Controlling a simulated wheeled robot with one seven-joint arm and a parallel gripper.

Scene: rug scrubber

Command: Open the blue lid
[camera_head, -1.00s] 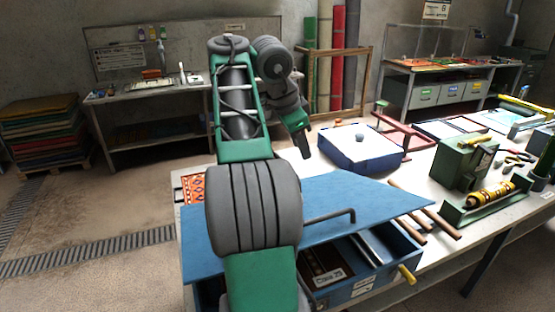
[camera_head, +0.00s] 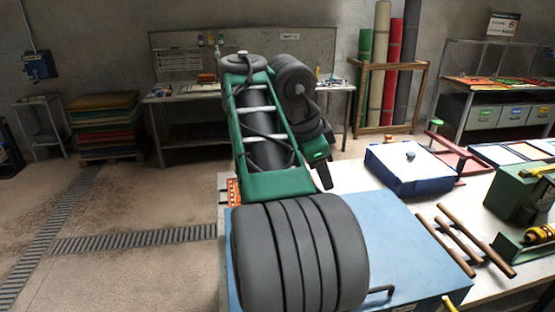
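The blue lid (camera_head: 400,225) is a wide flat panel on the blue box at the front of the workbench. It lies nearly flat, and no box interior shows under it. A dark bent handle (camera_head: 380,291) sits by its front edge. My arm covers the lid's left and middle parts. My gripper (camera_head: 325,178) points down above or behind the lid's far edge, with no visible contact. Its fingers overlap, so its opening cannot be seen, and I see nothing held.
A blue box with a white top (camera_head: 411,162) stands behind the lid. Wooden-handled rods (camera_head: 458,240) lie to its right, near a green machine (camera_head: 518,192). A patterned orange item (camera_head: 233,191) lies at the bench's left edge. The floor at left is clear.

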